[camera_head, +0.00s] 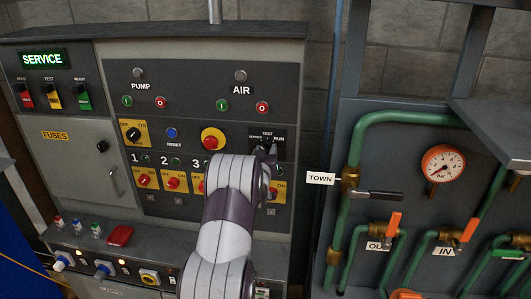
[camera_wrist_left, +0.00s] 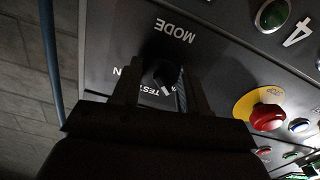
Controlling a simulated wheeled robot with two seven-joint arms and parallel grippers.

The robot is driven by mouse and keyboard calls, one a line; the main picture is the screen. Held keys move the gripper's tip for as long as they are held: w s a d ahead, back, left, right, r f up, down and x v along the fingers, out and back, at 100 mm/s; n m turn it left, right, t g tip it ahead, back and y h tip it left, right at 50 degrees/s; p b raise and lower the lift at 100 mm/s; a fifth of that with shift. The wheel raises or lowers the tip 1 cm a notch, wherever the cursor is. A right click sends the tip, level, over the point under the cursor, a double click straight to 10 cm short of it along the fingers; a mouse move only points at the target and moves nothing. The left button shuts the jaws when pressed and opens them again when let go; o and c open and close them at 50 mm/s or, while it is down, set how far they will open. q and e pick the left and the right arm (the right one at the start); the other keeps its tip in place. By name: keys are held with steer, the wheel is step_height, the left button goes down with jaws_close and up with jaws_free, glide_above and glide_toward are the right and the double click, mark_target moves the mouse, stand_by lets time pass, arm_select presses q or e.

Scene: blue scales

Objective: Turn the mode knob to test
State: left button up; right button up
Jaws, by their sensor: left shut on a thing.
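The black mode knob (camera_wrist_left: 160,74) is on the dark panel, seen upside down in the left wrist view between my left gripper's two fingers. Its white pointer mark points down and slightly right, near the TEST lettering (camera_wrist_left: 138,110). The MODE lettering (camera_wrist_left: 175,30) shows beyond the knob. In the head view my left gripper (camera_head: 266,152) is at the mode plate (camera_head: 266,137), under the words SERVICE, TEST and RUN, and hides most of the knob. The left gripper is shut on the knob. The green display (camera_head: 44,59) reads SERVICE. My right gripper is not in view.
A red emergency button on yellow (camera_head: 212,139) sits left of the mode plate; it also shows in the wrist view (camera_wrist_left: 266,117). Several small switches and buttons are below and above.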

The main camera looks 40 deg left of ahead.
arm_select(q)
steer(key=shift+m+b, duration=5)
steer(key=shift+b, duration=2.85)
steer(key=o, duration=1.1)
steer(key=shift+c, duration=0.2)
